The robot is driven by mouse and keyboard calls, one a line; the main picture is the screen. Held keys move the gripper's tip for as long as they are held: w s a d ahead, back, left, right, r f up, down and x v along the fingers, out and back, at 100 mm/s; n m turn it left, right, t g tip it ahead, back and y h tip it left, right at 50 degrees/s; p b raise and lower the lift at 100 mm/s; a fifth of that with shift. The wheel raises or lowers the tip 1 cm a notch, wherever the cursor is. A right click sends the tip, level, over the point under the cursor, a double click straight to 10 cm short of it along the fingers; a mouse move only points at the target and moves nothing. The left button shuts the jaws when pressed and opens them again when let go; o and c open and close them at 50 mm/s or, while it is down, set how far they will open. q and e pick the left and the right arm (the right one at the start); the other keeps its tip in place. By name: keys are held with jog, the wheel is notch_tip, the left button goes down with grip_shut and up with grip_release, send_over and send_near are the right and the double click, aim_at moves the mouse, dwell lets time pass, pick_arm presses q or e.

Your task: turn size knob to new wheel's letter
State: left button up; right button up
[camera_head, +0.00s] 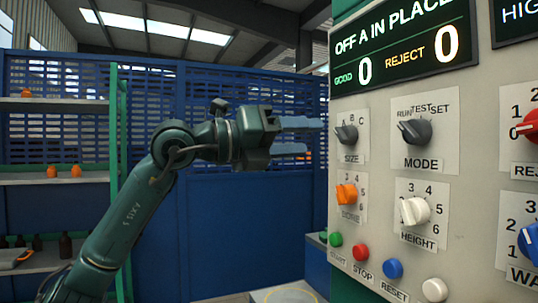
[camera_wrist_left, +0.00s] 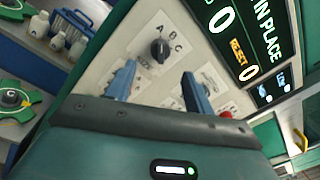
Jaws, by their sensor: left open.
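The dark size knob (camera_head: 347,134) is on the light control panel, above the label SIZE, with letters A, B and C around it. Its pointer seems to lean left toward A in the head view; I cannot be sure. My left gripper (camera_head: 310,136) is open and empty, its blue fingers pointing at the knob from the left. In the left wrist view the knob (camera_wrist_left: 159,48) lies ahead, between and beyond the fingertips (camera_wrist_left: 160,70), apparently untouched. A green wheel (camera_wrist_left: 12,100) at the left edge bears a small letter too unclear to read. My right gripper is not in view.
The display (camera_head: 400,45) reads "OFF A IN PLACE", good 0, reject 0. The mode knob (camera_head: 415,131) is right of the size knob; an orange knob (camera_head: 347,194) and white height knob (camera_head: 413,210) are below. Push buttons (camera_head: 361,251) line the bottom. White bottles (camera_wrist_left: 58,42) stand left.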

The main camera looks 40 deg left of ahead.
pick_arm(q)
jog(key=b+v, duration=0.2)
jog(key=v, duration=0.4)
jog(key=shift+b, duration=0.35)
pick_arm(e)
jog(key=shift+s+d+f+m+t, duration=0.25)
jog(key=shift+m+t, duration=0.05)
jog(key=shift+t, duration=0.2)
